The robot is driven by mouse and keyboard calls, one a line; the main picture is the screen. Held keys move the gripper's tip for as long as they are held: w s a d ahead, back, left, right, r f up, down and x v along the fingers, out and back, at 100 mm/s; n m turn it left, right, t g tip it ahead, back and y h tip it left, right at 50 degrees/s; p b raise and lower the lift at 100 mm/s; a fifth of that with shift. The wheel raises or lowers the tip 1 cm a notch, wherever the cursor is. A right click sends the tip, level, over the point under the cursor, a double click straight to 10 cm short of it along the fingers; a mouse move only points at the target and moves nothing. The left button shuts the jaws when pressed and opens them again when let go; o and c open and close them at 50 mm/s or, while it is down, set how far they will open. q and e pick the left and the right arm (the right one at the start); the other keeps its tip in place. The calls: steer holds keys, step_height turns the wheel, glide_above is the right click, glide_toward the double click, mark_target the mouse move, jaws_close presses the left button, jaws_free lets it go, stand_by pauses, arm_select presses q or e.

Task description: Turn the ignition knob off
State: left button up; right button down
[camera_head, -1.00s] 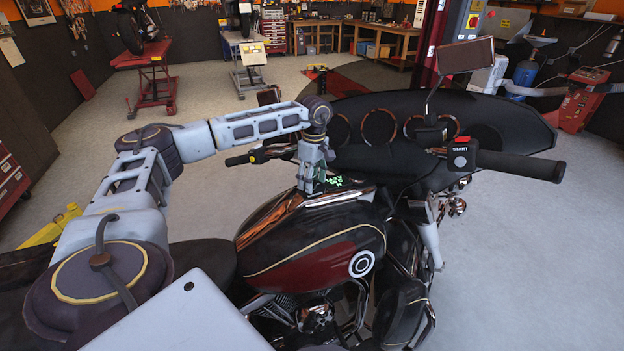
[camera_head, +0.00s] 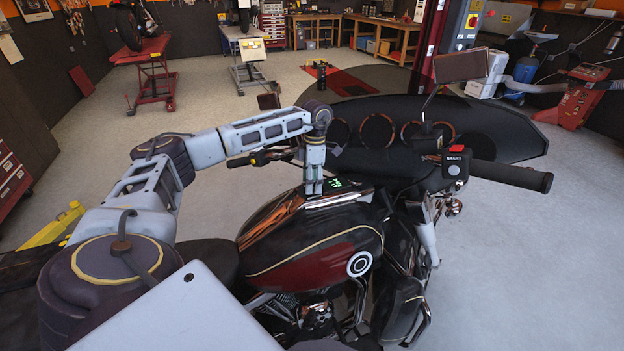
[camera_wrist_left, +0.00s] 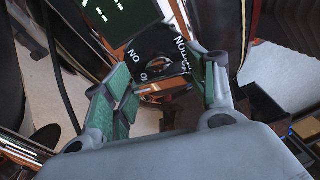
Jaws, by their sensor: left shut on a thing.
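The ignition knob (camera_wrist_left: 166,62) shows in the left wrist view as a dark round part with white lettering, including "ON", around it. My left gripper (camera_wrist_left: 168,88) has its green-padded fingers on either side of the knob and is shut on it. The fingers hide part of the knob, so its exact setting is hard to read. The knob is hidden there by the gripper. My right gripper is not in view.
A lit green display (camera_head: 346,184) sits beside the gripper. The handlebar with its right grip (camera_head: 512,176), the START switch box (camera_head: 455,165) and the dark fairing (camera_head: 490,135) lie ahead and to the right. Open floor (camera_head: 520,260) is at the right.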

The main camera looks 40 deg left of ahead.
arm_select(q)
steer(key=shift+a+n+p, duration=0.1)
steer(key=shift+n+p, duration=0.3)
steer(key=shift+n, duration=0.9)
steer(key=shift+w, duration=0.1)
steer(key=o, duration=1)
steer(key=shift+r, duration=0.15)
steer(key=shift+w+a+r, duration=0.1)
steer(key=shift+w+r, duration=0.15)
steer(key=shift+r, duration=1.7)
steer(key=shift+w+a+r, duration=0.1)
steer(key=shift+w+r, duration=0.15)
steer(key=shift+r, duration=1.65)
steer(key=shift+w+a+r, duration=0.1)
steer(key=shift+w+r, duration=0.15)
steer(key=shift+r, duration=1.7)
